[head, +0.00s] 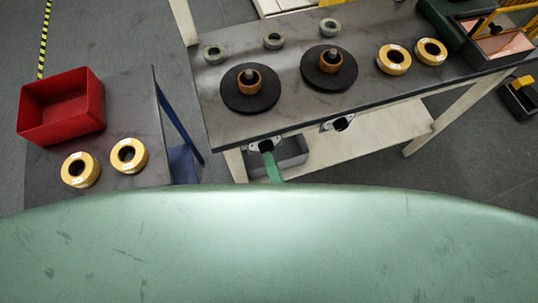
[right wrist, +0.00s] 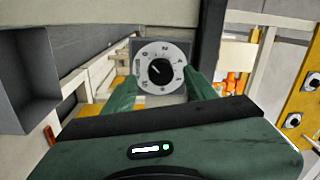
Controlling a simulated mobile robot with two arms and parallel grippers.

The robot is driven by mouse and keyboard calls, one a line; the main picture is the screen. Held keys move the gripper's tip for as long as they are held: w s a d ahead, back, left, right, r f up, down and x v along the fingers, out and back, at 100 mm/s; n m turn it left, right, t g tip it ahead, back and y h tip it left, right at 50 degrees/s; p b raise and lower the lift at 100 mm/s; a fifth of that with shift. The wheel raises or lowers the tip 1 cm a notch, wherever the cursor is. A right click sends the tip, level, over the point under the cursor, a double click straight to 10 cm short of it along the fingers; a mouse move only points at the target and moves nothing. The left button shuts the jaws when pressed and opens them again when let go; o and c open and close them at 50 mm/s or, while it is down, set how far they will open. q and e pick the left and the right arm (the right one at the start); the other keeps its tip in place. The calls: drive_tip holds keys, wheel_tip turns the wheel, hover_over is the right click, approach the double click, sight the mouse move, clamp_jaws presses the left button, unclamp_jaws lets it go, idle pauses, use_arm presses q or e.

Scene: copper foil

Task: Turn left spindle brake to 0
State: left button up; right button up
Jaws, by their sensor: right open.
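The left spindle brake (head: 262,144) is a small dial unit on the table's front edge, below the left spindle disc (head: 250,98). In the right wrist view the brake dial (right wrist: 161,70) has a pale numbered face and a black centre knob with a short white mark. The mark points to the upper left; I cannot tell the exact number. My right gripper (right wrist: 161,88) is open, its green fingers on either side of the lower dial; I cannot tell whether they touch. In the head view a green part of it shows just below the brake. My left gripper is not in view.
The right spindle's brake (head: 338,123) sits farther right on the same edge. Yellow rolls (head: 394,60) and grey rings (head: 273,40) lie on the table (head: 215,100). A side table at left holds a red bin (head: 62,106) and two yellow rolls (head: 129,155). A grey bin (head: 290,152) is below.

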drive_tip(key=v, duration=0.5)
drive_tip(key=shift+b, duration=0.3)
drive_tip(key=s+d+f+n+g+h, duration=0.1)
drive_tip(key=d+f+n+g, duration=0.2)
drive_tip(key=f, duration=0.7)
drive_tip(key=s+d+f+n+g+h, duration=0.1)
drive_tip(key=s+d+f+n+g, duration=0.2)
drive_tip(key=f, duration=0.6)
drive_tip(key=d+f+n+g+h, duration=0.1)
drive_tip(key=d+f+n+g, duration=0.25)
drive_tip(key=f, duration=0.65)
drive_tip(key=s+d+f+n+g+h, duration=0.1)
drive_tip(key=s+d+f+n+g, duration=0.1)
drive_tip(key=s+d+f, duration=0.3)
drive_tip(key=s+d+f+n+g+h, duration=0.2)
drive_tip(key=s+d+f+g, duration=0.3)
drive_tip(key=s, duration=0.5)
wheel_tip(320, 180, down, 2)
drive_tip(key=shift+s+d+f+n, duration=0.1)
drive_tip(key=shift+s+d+n, duration=0.3)
drive_tip(key=shift+d, duration=0.4)
